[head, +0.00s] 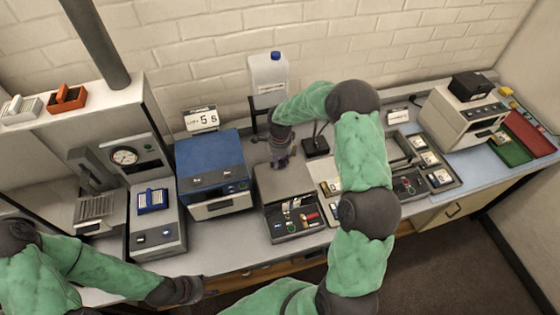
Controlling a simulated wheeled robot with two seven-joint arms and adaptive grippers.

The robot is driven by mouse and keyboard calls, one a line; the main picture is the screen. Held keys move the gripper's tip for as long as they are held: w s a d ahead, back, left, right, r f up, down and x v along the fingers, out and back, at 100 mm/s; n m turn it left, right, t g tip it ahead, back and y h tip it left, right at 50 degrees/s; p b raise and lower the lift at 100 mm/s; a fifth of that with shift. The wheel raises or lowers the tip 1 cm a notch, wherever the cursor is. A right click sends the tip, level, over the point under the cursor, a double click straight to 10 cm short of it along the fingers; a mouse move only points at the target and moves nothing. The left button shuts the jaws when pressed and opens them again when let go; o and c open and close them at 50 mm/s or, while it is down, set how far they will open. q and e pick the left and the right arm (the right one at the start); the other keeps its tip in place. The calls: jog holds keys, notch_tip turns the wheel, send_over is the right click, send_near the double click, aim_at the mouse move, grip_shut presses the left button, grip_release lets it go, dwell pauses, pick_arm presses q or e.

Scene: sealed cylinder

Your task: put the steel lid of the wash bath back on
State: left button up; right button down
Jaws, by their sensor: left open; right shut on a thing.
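A grey steel box (296,234), which looks like the wash bath, stands at the middle of the bench, with dark, red and pale items showing in its open front part. A flat grey panel (290,181), apparently the steel lid, is over its back part. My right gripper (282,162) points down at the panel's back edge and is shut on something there. The fingertips are small and dark, so the exact grip is unclear. My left gripper (205,291) is open and empty in front of the bench's front edge at lower left.
A blue-topped instrument (210,155) stands just left of the box. A white bottle (268,73) is behind it. Another open grey unit (432,170) and a white device (462,115) stand to the right. My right arm hides bench between them.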

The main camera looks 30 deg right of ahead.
jog(key=shift+f+b, duration=0.5)
jog(key=shift+b, duration=0.05)
jog(key=c, duration=1.1)
grip_release()
jog(key=shift+r+p, duration=0.4)
jog(key=shift+p, duration=0.1)
notch_tip(320, 180, up, 12)
jog(key=p, duration=0.4)
jog(key=shift+r+p, duration=0.2)
jog(key=shift+p, duration=0.15)
jog(key=shift+f, duration=0.1)
